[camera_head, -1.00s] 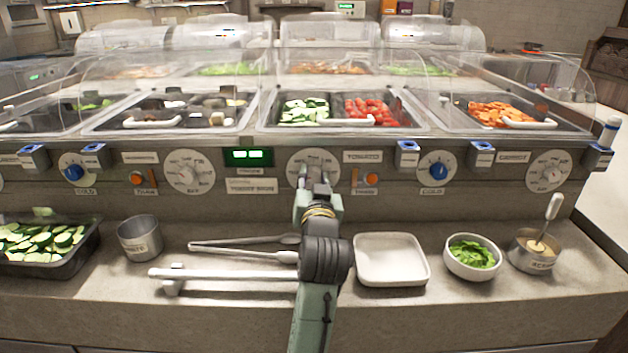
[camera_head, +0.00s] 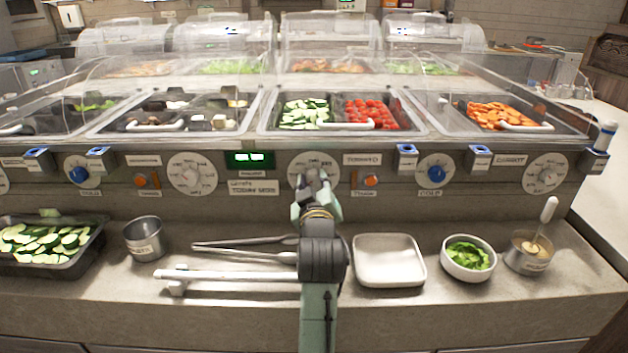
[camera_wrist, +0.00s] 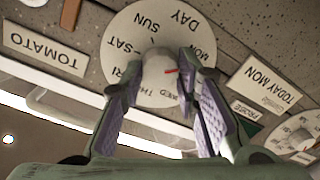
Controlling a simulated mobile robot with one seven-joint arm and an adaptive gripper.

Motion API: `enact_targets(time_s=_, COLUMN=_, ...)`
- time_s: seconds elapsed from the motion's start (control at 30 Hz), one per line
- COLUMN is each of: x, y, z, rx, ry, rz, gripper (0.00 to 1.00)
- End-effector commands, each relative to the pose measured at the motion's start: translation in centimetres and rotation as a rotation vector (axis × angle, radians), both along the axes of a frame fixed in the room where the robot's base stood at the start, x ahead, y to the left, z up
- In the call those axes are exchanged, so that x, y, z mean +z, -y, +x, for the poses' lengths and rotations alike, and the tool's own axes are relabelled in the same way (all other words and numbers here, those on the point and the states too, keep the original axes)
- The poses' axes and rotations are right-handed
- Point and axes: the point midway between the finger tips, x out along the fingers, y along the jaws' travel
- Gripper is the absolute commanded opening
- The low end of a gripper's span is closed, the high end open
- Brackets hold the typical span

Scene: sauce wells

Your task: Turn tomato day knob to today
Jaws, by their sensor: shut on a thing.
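The tomato day dial (camera_wrist: 128,18) is a round white plate with day names, upside down in the wrist view. Its pale knob (camera_wrist: 157,72) is between the fingers of my gripper (camera_wrist: 163,84), which is shut on it. A red mark on the knob points right in the wrist view, roughly toward the side with MON; the right finger hides part of the lettering there. The TODAY MON sign (camera_wrist: 264,84) is to the right and the TOMATO label (camera_wrist: 46,49) to the left. In the head view my gripper (camera_head: 313,183) covers the lower part of the dial (camera_head: 314,158).
Similar dials flank it at left (camera_head: 192,174) and right (camera_head: 546,173). Blue knobs and orange buttons (camera_head: 371,180) line the panel. Tongs, a white tray (camera_head: 388,281) and a bowl of greens (camera_head: 449,270) lie on the counter below.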

Motion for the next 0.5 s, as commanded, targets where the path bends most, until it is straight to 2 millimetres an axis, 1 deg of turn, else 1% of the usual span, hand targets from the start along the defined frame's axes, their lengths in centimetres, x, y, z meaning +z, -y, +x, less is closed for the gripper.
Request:
enact_targets(time_s=0.2, x=0.23, y=-0.02, z=0.05, rx=0.000, ry=0.006, rz=-0.075, gripper=0.01)
enact_targets(time_s=0.5, x=0.24, y=-0.01, z=0.05, rx=-0.001, ry=0.006, rz=-0.101, gripper=0.01)
